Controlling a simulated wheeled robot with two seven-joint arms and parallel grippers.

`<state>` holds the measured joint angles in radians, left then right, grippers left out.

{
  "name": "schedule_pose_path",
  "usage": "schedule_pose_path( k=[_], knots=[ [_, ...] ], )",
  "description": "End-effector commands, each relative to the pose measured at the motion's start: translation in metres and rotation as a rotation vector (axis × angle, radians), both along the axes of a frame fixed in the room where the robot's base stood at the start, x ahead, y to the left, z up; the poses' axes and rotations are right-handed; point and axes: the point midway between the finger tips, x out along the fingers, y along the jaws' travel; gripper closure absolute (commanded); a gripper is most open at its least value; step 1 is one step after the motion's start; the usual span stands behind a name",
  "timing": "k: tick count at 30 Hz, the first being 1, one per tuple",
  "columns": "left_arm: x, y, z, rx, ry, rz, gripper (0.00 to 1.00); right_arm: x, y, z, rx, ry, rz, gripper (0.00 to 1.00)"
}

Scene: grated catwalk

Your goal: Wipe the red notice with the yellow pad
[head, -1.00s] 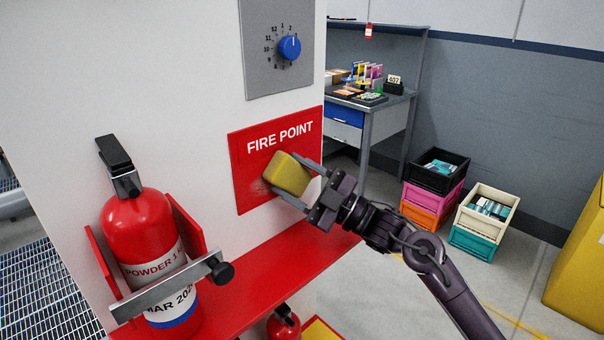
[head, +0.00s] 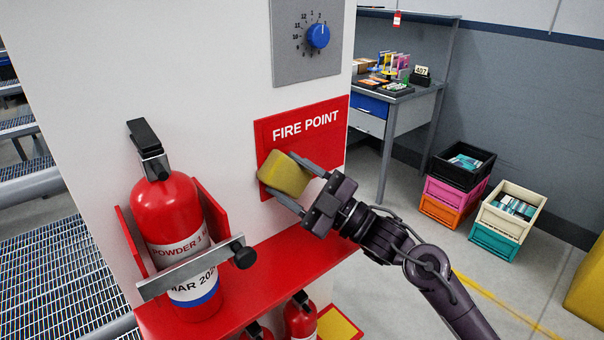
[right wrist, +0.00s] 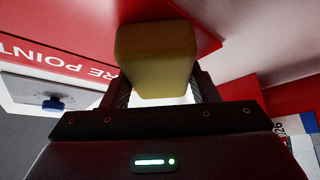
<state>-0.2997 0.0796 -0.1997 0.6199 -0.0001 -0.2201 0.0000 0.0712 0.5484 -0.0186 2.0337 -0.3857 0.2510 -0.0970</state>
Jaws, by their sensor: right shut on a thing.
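The red notice (head: 314,139), lettered FIRE POINT in white, is on the white panel in the head view. Part of it shows upside down in the right wrist view (right wrist: 60,55). My right gripper (head: 280,175) is shut on the yellow pad (head: 284,177) and holds it in front of the notice's lower left part. The pad's left end overlaps the notice's left edge in the head view. The pad's far face is hidden, so I cannot tell for sure whether it touches the notice. The pad fills the gap between the fingers in the right wrist view (right wrist: 157,58). My left gripper is out of view.
A fire extinguisher (head: 170,225) stands in a bracket on a red shelf (head: 262,270), left of and below the notice. A blue dial (head: 318,36) is above. Stacked crates (head: 462,185) and a workbench (head: 395,105) stand behind at right.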

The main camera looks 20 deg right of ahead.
Motion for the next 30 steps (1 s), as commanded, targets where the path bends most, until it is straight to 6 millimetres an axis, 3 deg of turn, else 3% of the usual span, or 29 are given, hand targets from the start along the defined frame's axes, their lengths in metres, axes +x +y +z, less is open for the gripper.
schedule_pose_path(
  k=[5, 14, 30],
  knots=[
    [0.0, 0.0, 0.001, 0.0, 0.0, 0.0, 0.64, -0.005, 0.011, 0.0, 0.0, 0.001, 0.001, 0.64],
    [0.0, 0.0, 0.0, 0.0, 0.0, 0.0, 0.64, -0.006, 0.011, 0.0, -0.001, 0.001, 0.0, 0.64],
    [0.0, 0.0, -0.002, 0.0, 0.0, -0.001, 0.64, -0.053, -0.007, -0.001, -0.001, 0.002, 0.0, 0.64]
  ],
)
